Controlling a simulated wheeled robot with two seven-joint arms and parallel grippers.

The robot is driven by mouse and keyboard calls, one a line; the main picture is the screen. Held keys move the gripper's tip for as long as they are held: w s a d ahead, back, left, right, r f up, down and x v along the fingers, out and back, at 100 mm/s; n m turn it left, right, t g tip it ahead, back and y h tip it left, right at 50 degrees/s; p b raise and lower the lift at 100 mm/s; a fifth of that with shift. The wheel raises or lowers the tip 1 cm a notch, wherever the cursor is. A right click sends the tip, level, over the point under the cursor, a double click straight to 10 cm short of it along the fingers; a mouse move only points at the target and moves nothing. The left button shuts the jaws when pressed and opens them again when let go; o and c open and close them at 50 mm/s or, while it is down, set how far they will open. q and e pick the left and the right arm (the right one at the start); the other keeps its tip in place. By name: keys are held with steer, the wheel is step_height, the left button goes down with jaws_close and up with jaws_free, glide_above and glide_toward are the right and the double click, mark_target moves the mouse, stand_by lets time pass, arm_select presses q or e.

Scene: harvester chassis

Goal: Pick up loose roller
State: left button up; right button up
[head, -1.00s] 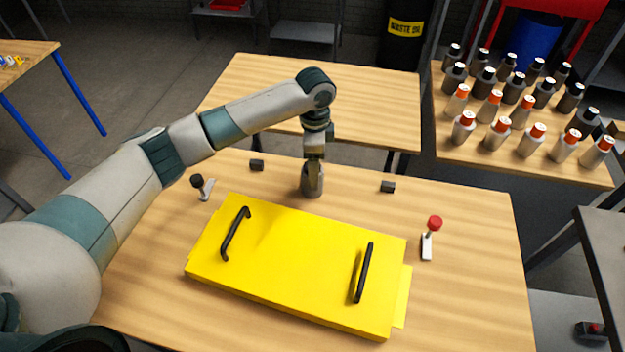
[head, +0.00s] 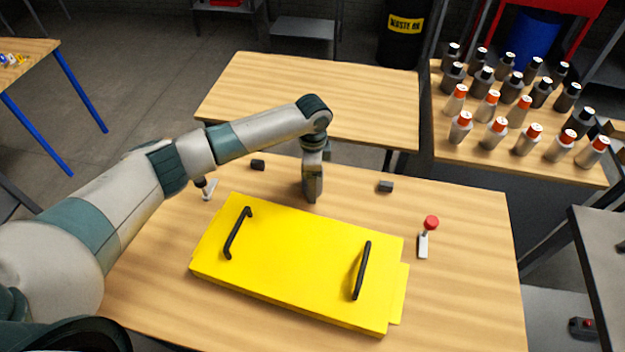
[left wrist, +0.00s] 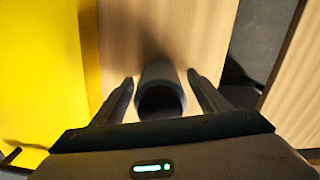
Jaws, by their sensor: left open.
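The loose roller is a dark grey cylinder with a dark open end facing the camera, standing on the table. It shows in the left wrist view (left wrist: 160,88) between the two fingers of my left gripper (left wrist: 161,92). The fingers are open, one on each side of it, with small gaps visible. In the head view my left gripper (head: 313,190) points down at the back edge of the yellow cover and mostly hides the roller. My right gripper is in neither view.
The yellow cover (head: 300,262) with two black handles lies just in front of the gripper. Small dark blocks (head: 257,165) (head: 386,187), a red-knobbed lever (head: 430,224) and a black-knobbed lever (head: 208,190) stand around it. Bottles (head: 498,132) fill a right table. The back table (head: 350,85) is clear.

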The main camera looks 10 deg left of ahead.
arm_select(q)
steer(key=shift+r, duration=0.1)
steer(key=c, duration=1.5)
steer(key=shift+w+r, duration=0.1)
steer(key=shift+r, duration=0.05)
steer(key=shift+c, duration=0.2)
steer(key=shift+r+b, duration=0.55)
steer(key=shift+r, duration=0.05)
step_height(320, 180, up, 2)
steer(key=shift+r+b, duration=0.2)
steer(key=shift+b, duration=0.45)
steer(key=d+r+b, duration=0.4)
steer(key=d+r, duration=0.3)
steer(key=d, duration=0.4)
steer(key=shift+d, duration=0.4)
